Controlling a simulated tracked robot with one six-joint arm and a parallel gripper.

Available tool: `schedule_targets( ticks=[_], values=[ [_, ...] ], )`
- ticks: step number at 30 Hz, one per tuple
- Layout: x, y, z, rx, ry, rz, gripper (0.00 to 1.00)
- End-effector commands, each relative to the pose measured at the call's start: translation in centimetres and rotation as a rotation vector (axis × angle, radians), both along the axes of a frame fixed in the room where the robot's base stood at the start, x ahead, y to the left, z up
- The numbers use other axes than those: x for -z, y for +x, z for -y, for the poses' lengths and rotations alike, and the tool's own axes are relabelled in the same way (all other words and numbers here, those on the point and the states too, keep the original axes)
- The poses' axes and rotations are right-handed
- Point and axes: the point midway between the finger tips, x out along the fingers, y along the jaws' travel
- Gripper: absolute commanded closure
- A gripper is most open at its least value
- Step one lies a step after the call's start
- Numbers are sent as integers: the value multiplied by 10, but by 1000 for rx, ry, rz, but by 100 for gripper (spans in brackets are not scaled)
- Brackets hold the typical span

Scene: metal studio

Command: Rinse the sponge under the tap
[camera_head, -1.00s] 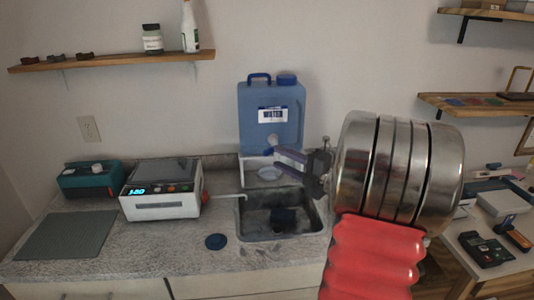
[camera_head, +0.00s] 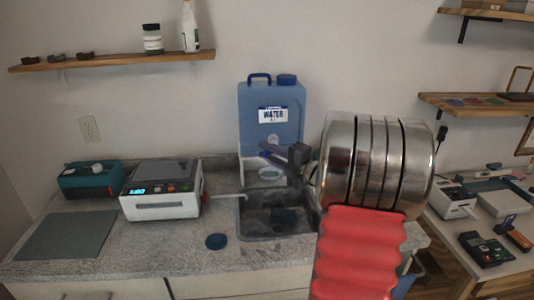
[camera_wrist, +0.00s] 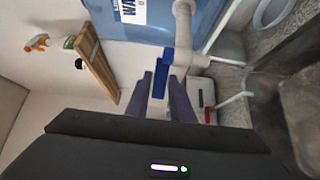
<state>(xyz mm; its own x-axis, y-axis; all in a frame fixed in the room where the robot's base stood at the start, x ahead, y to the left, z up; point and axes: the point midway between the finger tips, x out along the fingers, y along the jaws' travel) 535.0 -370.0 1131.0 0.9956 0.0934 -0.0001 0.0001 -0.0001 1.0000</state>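A blue water container (camera_head: 262,140) stands behind the sink (camera_head: 262,236), its label reading WATER. In the wrist view its pale tap (camera_wrist: 184,35) has a blue lever (camera_wrist: 160,68). My gripper (camera_head: 266,150) is at the tap and hides most of it in the head view. In the wrist view my gripper (camera_wrist: 161,85) has its two purple fingers apart, one on each side of the lever's end. I cannot tell whether they touch it.
A white device with a display (camera_head: 160,205), a teal device (camera_head: 90,178) and a grey mat (camera_head: 66,234) are on the counter to the left. A side table with tools (camera_head: 486,248) is at the right.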

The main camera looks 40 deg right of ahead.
Motion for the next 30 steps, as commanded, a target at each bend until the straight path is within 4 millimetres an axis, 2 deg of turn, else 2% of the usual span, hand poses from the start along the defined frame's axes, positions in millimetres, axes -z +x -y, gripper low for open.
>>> schedule_targets(
  ticks=[9,17,30],
  values=[
    [0,0,0,0,1,-1,100],
    [1,0,0,11,0,-2,100],
    [1,6,-1,134,1,-3,100]
  ],
)
